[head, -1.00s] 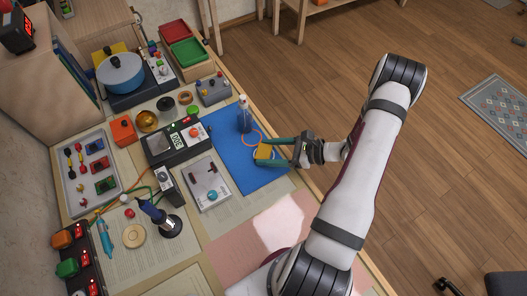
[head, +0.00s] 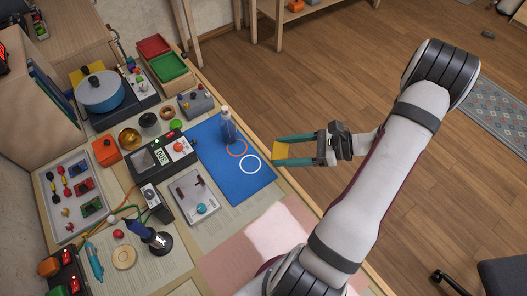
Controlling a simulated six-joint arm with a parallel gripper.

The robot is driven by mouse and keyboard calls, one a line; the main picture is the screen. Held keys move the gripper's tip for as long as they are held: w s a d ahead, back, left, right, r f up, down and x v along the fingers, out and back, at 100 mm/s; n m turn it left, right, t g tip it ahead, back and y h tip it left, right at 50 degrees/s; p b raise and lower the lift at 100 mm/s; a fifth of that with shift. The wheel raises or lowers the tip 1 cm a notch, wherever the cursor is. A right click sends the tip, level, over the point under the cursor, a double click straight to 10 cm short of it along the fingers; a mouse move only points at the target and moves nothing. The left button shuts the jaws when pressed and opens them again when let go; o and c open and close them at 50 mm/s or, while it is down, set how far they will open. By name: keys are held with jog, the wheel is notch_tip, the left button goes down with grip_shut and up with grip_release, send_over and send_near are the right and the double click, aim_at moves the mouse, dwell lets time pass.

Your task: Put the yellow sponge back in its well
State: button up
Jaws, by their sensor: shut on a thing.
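The yellow sponge (head: 288,151) is a flat block between the teal fingers of my gripper (head: 281,151). My gripper is shut on it and holds it up, clear of the blue mat (head: 212,150). In the picture it appears to the right of the mat, over the table's edge and the floor. The white ring is empty. I cannot tell which spot is the sponge's well.

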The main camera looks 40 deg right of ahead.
jog(key=v, duration=0.3)
jog(key=shift+s+r, duration=0.3)
jog(key=shift+r, duration=0.1)
jog(key=shift+n+g, duration=0.3)
jog(key=w+a+r, duration=0.1)
jog(key=w, duration=0.1)
jog(key=w+a+r, duration=0.1)
jog(key=w+r, duration=0.1)
jog(key=w+a+r, duration=0.1)
jog(key=w+r, duration=0.1)
jog(key=shift+w+r, duration=0.15)
jog(key=shift+r, duration=0.05)
jog(key=w+a+r+n+g+y, duration=0.1)
jog(key=w+a+r, duration=0.3)
jog(key=a+r, duration=0.45)
jog(key=w+a+r, duration=0.5)
jog(key=a+r, duration=0.2)
jog(key=a, duration=0.2)
jog(key=n+g+y, duration=0.3)
jog(key=n+g, duration=0.4)
jog(key=g, duration=0.1)
send_over(148, 158)
jog(key=f, duration=2.1)
jog(key=shift+s+d+f, duration=0.15)
jog(key=shift+d+f, duration=0.05)
jog(key=shift+f, duration=0.15)
jog(key=f, duration=0.4)
jog(key=shift+a, duration=0.3)
jog(key=shift+f, duration=0.15)
jog(key=shift+f, duration=0.2)
